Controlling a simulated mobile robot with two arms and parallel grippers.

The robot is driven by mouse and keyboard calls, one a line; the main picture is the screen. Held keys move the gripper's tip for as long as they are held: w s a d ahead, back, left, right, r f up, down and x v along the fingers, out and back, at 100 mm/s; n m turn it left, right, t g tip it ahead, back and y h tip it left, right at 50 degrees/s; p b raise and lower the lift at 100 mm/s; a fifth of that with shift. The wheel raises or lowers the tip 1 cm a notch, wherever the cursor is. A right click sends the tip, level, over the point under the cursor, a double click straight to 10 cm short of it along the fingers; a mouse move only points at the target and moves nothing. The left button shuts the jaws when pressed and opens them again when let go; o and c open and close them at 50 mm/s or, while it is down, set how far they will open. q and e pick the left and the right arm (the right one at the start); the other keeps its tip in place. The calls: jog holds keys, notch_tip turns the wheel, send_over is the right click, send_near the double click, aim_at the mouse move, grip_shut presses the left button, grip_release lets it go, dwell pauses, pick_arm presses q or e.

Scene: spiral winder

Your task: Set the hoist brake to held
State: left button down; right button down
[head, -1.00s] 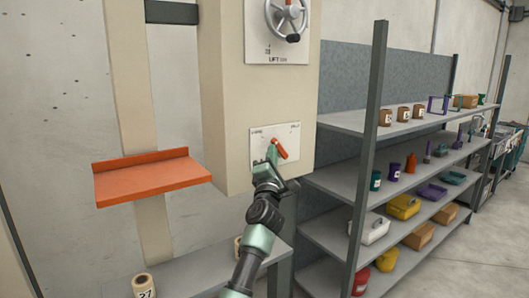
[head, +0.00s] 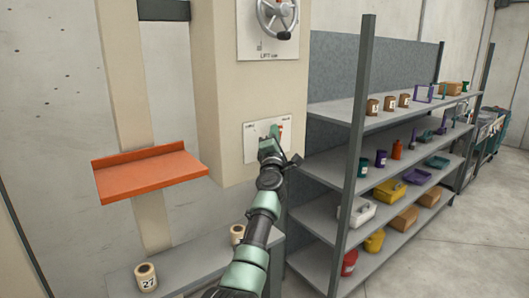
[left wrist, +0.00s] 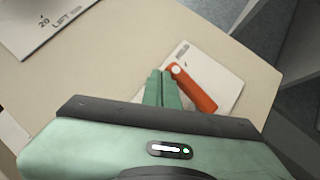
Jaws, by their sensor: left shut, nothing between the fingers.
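The brake lever is a short orange handle (left wrist: 196,88) on a white plate (left wrist: 222,84) on the beige column. In the left wrist view it slants from a round pivot at upper left to lower right. In the head view only a sliver of the orange lever (head: 281,131) shows behind my gripper, and the plate (head: 252,140) carries small labels I cannot read. My left gripper (head: 272,133) is shut and empty at the plate. In the left wrist view its green fingertips (left wrist: 161,76) are together, just left of the lever; I cannot tell if they touch. My right gripper is not in view.
Above is a lift panel with a handwheel (head: 277,16). An orange ledge (head: 150,174) juts out at left. A numbered roll (head: 146,277) stands on the low grey shelf. A rack (head: 352,150) of bins and bottles stands close on the right. Open floor lies beyond it.

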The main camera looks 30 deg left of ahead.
pick_arm(q)
jog(key=shift+w+d+r, duration=0.2)
jog(key=shift+w+d, duration=0.05)
jog(key=shift+w, duration=0.35)
jog(key=shift+w+d+r, duration=0.2)
jog(key=shift+w, duration=0.35)
jog(key=p, duration=0.1)
jog(key=w+m+p, duration=0.1)
jog(key=p, duration=0.1)
jog(key=shift+w+d+f+g+h, duration=0.15)
jog(key=shift+d+g+h, duration=0.2)
jog(key=shift+g+h, duration=0.05)
jog(key=shift+f+m, duration=0.1)
jog(key=shift+m, duration=0.2)
